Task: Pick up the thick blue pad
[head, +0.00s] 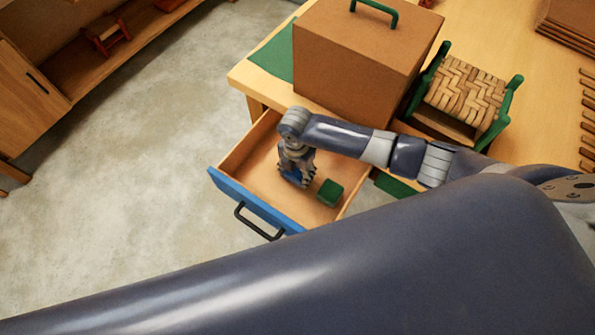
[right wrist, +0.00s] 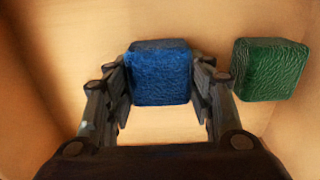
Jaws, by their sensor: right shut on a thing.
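The thick blue pad (right wrist: 160,75) is between the two fingers of my right gripper (right wrist: 162,88) in the right wrist view, with a finger against each side. The right gripper also shows in the head view (head: 297,178), reaching down into the open drawer (head: 262,172). It is shut on the pad. In the head view the pad is mostly hidden by the gripper. Whether the pad touches the drawer floor I cannot tell. My left gripper is not in view.
A green block (head: 330,192) lies in the drawer just right of the gripper; it also shows in the right wrist view (right wrist: 268,70). The drawer has a blue front (head: 250,207) with a dark handle. A brown box (head: 358,58) and a woven-seat chair (head: 465,90) stand on the table above.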

